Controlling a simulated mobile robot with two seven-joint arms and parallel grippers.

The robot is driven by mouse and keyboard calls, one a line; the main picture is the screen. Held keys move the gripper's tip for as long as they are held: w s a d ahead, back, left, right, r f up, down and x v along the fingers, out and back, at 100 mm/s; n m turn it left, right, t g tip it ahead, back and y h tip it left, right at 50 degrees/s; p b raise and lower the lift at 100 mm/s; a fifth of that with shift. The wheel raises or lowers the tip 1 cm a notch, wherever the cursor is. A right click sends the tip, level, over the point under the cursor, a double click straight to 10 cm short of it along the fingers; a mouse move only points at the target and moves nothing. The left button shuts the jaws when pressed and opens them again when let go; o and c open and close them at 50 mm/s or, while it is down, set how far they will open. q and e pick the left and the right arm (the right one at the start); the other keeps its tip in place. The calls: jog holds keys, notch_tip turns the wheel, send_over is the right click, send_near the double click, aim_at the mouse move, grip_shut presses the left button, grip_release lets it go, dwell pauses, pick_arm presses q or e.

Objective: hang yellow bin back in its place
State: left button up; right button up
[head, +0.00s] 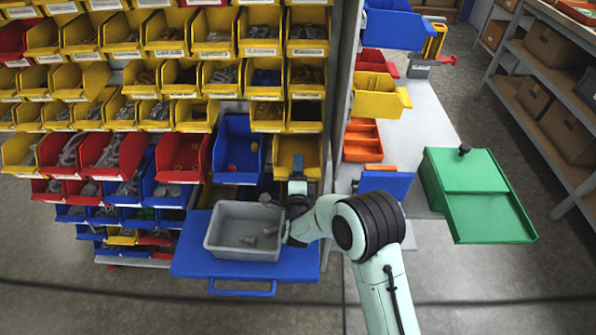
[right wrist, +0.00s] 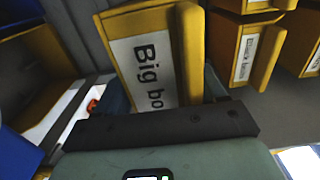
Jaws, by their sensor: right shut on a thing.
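The yellow bin (head: 296,153) is at the right end of the rack's lower row, right of a tall blue bin (head: 238,150). My right gripper (head: 297,187) is shut on its front, reaching up from below. In the right wrist view the yellow bin (right wrist: 188,45) appears close and tilted, with a white label reading "Big bo"; the rest of the label is hidden. I cannot tell whether its back is hooked on the rack (head: 341,75). My left gripper is not in view.
A grey tub (head: 245,228) with a few parts stands on a blue shelf (head: 195,245) just below and left of my right gripper. Other yellow bins (head: 268,115) hang directly above. A green box (head: 480,180) stands to the right, past the rack's upright.

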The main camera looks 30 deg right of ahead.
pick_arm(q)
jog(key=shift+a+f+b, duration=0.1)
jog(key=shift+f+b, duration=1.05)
pick_arm(e)
jog(key=shift+f, duration=1.05)
jog(key=o, duration=1.4)
jog(key=shift+s+a, duration=0.3)
jog(key=shift+s, duration=0.05)
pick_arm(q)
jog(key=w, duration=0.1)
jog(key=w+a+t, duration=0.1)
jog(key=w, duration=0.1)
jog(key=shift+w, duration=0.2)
pick_arm(e)
jog(key=v, duration=1.2)
jog(key=shift+s+r, duration=0.2)
jog(key=shift+s, duration=0.05)
